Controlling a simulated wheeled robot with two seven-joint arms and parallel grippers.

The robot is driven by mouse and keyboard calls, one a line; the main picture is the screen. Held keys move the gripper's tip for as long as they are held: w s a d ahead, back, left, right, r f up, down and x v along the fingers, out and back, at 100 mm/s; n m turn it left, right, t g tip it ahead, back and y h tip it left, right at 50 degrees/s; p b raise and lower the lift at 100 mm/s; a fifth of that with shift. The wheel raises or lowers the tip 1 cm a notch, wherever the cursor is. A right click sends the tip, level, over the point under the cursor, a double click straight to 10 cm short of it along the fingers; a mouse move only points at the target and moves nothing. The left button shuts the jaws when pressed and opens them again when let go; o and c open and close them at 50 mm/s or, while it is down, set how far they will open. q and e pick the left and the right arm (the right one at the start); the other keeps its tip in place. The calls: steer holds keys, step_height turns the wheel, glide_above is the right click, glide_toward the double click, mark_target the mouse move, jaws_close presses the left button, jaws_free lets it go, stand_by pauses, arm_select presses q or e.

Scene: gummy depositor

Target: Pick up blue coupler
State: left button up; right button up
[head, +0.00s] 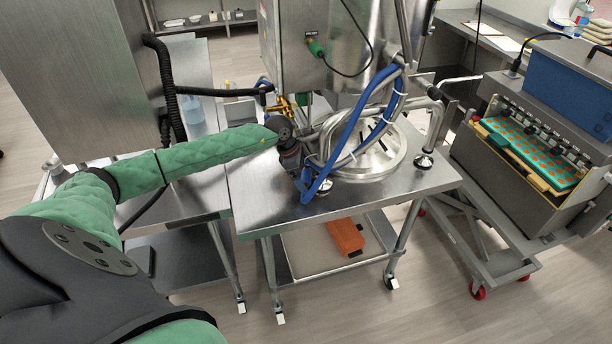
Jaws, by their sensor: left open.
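A blue hose (352,132) loops down from the steel vessel to the table top. Its blue lower end (316,187), which seems to be the blue coupler, lies near the table's middle, but the coupler's shape is too small to make out clearly. My left gripper (301,178) reaches in from the left on a green-sleeved arm. It is open, pointing down right beside the blue end, and the wrist hides part of this area. I cannot tell whether the fingers touch the blue part. My right gripper is not in view.
The steel table (262,207) carries a round steel lid or base (377,160) and bent steel pipes. An orange box (345,237) lies on its lower shelf. At right, a depositor machine (520,150) holds a green tray on a red-wheeled cart. The table's front left is clear.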

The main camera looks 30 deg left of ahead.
arm_select(q)
steer(key=shift+d+f, duration=0.1)
steer(key=shift+f, duration=0.2)
steer(key=c, duration=0.9)
steer(key=shift+w+r, duration=0.1)
